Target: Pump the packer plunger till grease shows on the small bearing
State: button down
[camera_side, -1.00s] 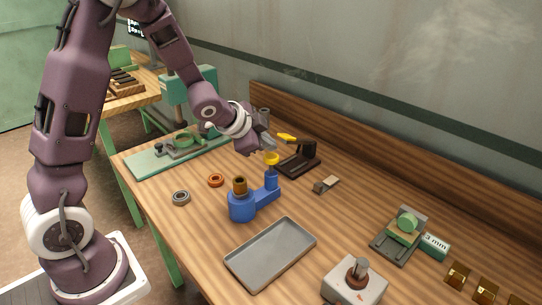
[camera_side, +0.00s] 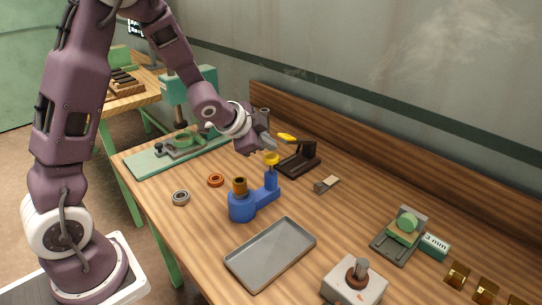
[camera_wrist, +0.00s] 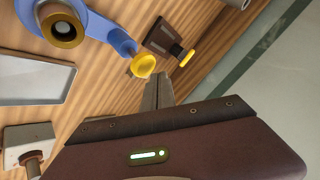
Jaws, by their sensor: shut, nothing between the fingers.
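The blue packer (camera_side: 242,207) stands on the bench, with a brown-gold cylinder on its wide end; it also shows in the wrist view (camera_wrist: 88,20). The yellow plunger cap (camera_side: 271,158) tops the post at its narrow end and shows in the wrist view (camera_wrist: 143,65). My gripper (camera_side: 269,147) is shut and empty, its fingertips just above and beside the cap; I cannot tell whether they touch it. In the wrist view, the shut fingers (camera_wrist: 158,88) point toward the cap. A small grey bearing ring (camera_side: 181,198) lies left of the packer. I cannot make out any grease.
An orange ring (camera_side: 215,180) lies near the grey one. A dark stand with a yellow-tipped lever (camera_side: 287,137) is close behind my gripper. A grey tray (camera_side: 270,253) lies in front, and a grey box with a knob (camera_side: 352,284) stands at front right. A wooden back rail borders the bench.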

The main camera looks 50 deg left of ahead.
aim_at(271, 156)
dwell(0.3)
jog(key=shift+f, duration=0.4)
jog(key=shift+s+f, duration=0.1)
jog(key=shift+f, duration=1.25)
dwell(1.0)
jog(key=shift+r, duration=1.75)
jog(key=shift+r, duration=0.1)
jog(key=shift+r, duration=2.45)
